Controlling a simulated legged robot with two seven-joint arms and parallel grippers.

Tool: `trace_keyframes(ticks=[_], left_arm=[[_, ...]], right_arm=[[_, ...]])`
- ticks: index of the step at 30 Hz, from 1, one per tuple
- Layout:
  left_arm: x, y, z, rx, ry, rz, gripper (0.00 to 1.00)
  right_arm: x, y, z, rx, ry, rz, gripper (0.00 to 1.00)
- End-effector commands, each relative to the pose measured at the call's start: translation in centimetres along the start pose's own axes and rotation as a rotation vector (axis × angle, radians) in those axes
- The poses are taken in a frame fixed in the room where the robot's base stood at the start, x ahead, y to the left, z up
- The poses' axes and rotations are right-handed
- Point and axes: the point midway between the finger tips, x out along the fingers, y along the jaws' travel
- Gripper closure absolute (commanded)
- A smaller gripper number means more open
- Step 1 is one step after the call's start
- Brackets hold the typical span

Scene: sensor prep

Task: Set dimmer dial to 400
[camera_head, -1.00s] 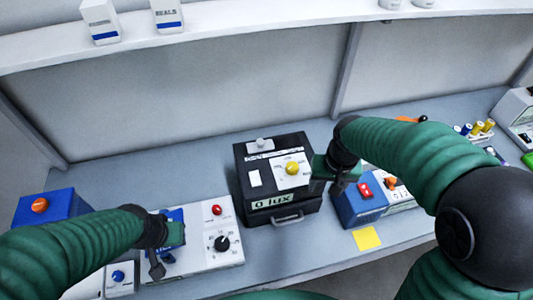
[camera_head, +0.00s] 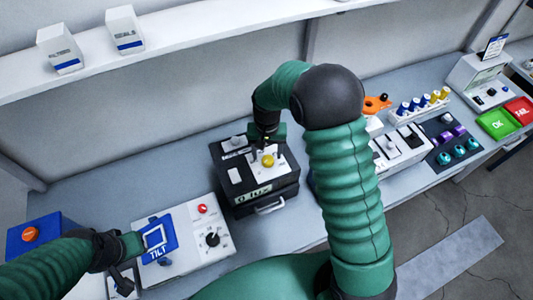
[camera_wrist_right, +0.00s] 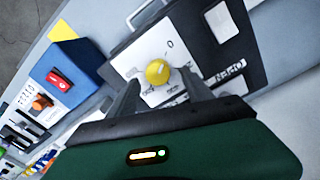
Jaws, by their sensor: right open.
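The black box (camera_head: 228,164) stands on the bench with a yellow dial (camera_head: 268,160) on a white panel on its top. Its front display (camera_head: 253,194) reads "0 lux". My right gripper (camera_head: 265,146) is just above the yellow dial. In the right wrist view, my open right gripper (camera_wrist_right: 160,95) has a finger on each side of the yellow dial (camera_wrist_right: 157,71); I cannot tell whether they touch it. My left gripper (camera_head: 138,244) is at the blue frame marked "TILT" (camera_head: 158,240); its fingers are not clear.
A white panel (camera_head: 222,246) with a red button and black knob lies left of the black box. A blue box (camera_wrist_right: 66,72) with a red switch is nearby. A shelf (camera_head: 200,32) runs above. Coloured vials (camera_head: 424,102) and green and red pads stand at right.

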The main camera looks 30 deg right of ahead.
Motion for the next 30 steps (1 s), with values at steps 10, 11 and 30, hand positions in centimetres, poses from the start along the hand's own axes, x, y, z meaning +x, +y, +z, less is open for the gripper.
trace_keyframes(ticks=[10,11,30], left_arm=[[-0.7,0.0,-0.2,0.000,0.000,0.000,1.00],[-0.7,0.0,-0.2,0.000,0.000,0.000,1.00],[-0.7,0.0,-0.2,0.000,0.000,0.000,1.00]], right_arm=[[2.9,0.0,0.1,-0.001,0.001,-0.001,0.41],[2.9,0.0,0.0,-0.001,0.001,-0.001,0.41],[2.8,0.0,0.1,-0.001,0.001,-0.001,1.00]])
